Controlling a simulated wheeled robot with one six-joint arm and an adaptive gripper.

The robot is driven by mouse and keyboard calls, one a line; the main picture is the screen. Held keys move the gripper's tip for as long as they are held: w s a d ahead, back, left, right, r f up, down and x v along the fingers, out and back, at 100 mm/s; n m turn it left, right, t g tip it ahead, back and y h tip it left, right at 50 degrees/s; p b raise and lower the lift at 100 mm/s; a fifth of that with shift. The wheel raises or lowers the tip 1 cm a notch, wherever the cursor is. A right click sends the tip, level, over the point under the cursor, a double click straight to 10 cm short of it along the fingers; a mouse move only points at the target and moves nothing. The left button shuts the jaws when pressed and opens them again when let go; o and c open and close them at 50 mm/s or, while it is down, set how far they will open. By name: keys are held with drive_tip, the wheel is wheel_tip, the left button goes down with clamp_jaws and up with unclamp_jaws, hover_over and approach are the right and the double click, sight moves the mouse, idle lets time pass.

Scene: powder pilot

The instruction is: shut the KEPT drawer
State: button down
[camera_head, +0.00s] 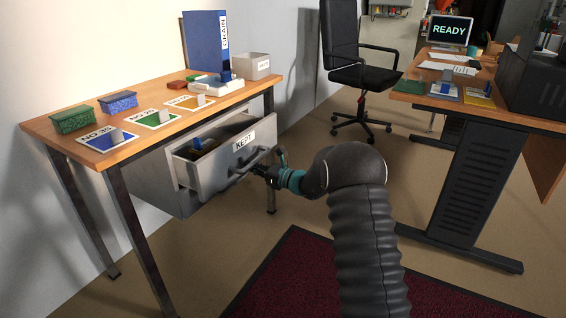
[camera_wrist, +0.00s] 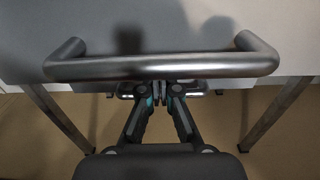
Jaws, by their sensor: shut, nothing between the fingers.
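The KEPT drawer (camera_head: 222,163) is pulled open under the wooden-topped desk, with its label on the grey front. A blue-topped item shows inside it. The drawer's bar handle (camera_wrist: 160,66) spans the wrist view, in front of the pale drawer face. My gripper (camera_head: 262,170) is at the drawer front by the handle in the head view. In the wrist view its fingertips (camera_wrist: 170,88) are together and empty, at the lower edge of the handle. I cannot tell whether they touch the handle.
The desk top (camera_head: 235,97) holds green and blue boxes, numbered cards, a blue binder (camera_head: 206,42) and a grey bin (camera_head: 250,66). Metal desk legs stand below. An office chair (camera_head: 355,75) and another desk (camera_head: 465,150) are to the right. A dark red mat (camera_head: 300,270) lies on the floor.

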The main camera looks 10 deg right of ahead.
drive_tip(key=shift+b+x, duration=0.45)
drive_tip(key=shift+x, duration=2.95)
drive_tip(key=shift+w+a, duration=0.1)
drive_tip(key=shift+a, duration=0.05)
drive_tip(key=shift+x, duration=1.3)
drive_tip(key=b+v, duration=0.2)
drive_tip(key=v, duration=0.7)
